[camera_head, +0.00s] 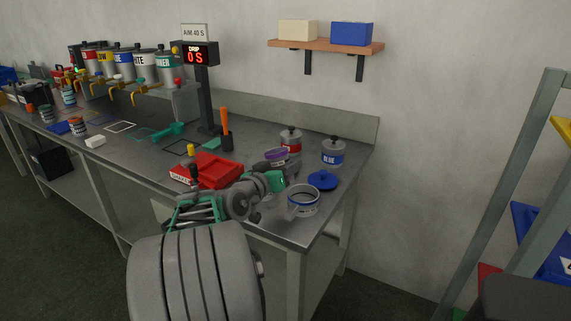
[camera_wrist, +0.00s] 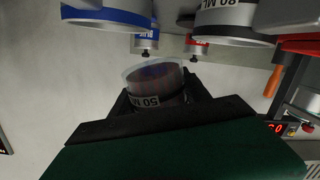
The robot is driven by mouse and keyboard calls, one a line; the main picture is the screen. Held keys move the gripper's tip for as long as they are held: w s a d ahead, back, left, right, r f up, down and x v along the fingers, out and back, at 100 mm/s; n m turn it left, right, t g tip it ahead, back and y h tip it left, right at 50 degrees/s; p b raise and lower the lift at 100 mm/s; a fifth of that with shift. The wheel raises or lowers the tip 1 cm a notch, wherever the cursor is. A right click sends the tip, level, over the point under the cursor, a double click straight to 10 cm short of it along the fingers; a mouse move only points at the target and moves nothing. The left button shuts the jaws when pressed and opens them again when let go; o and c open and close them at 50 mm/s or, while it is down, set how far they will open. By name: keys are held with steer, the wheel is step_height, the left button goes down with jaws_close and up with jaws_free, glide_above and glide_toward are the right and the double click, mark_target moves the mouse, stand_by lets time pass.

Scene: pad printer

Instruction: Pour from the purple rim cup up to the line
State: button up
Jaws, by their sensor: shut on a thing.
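The purple rim cup (camera_head: 277,154) is held up above the front right part of the bench in the head view. My gripper (camera_head: 274,180) is shut on it. In the wrist view the cup (camera_wrist: 152,82) sits between the dark jaws, see-through at the rim, with a "50 ML" label and dark, purplish content. That view looks upside down. A pale cup with a blue band and a handle (camera_head: 302,201) stands on the bench to the right of my gripper. I cannot make out a fill line on it. A blue-rimmed vessel (camera_wrist: 112,14) shows in the wrist view.
A blue lid (camera_head: 322,180) and red-labelled (camera_head: 291,138) and blue-labelled (camera_head: 333,152) cans stand behind. An "80 ML" vessel (camera_wrist: 225,20) is near the cup. The timer (camera_head: 200,54) reads "DRIP 0 S" under "AIM 40 S".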

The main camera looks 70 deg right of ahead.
mark_target(284, 151)
steer(key=shift+w+d+r+n+g+p, duration=0.15)
steer(key=shift+w+r+n+p, duration=0.2)
steer(key=shift+p, duration=0.4)
steer(key=shift+d+r+n+g+p, duration=0.15)
steer(key=shift+n+p, duration=0.3)
steer(key=shift+p, duration=0.25)
steer(key=shift+w+a+r+n+y+p, duration=0.1)
steer(key=shift+r+n+y+p, duration=0.45)
steer(key=shift+p, duration=0.7)
steer(key=shift+s+a+r+n+g+y+p, duration=0.1)
steer(key=shift+s+r+n+g+y+p, duration=0.15)
steer(key=shift+n+p, duration=0.8)
steer(key=shift+s+r+n+g+y+p, duration=0.1)
steer(key=shift+r+n+g+p, duration=0.2)
steer(key=shift+p, duration=1.35)
steer(key=shift+f, duration=0.1)
steer(key=shift+r+n+p, duration=0.35)
steer(key=shift+n+p, duration=0.15)
steer(key=shift+p, duration=0.75)
steer(key=shift+r+p, duration=0.25)
steer(key=shift+p, duration=0.35)
steer(key=shift+r+n+g+y+p, duration=0.1)
steer(key=shift+n+g+y+p, duration=0.3)
steer(key=shift+n+p, duration=0.35)
steer(key=shift+r+p, duration=0.15)
steer(key=shift+p, duration=0.35)
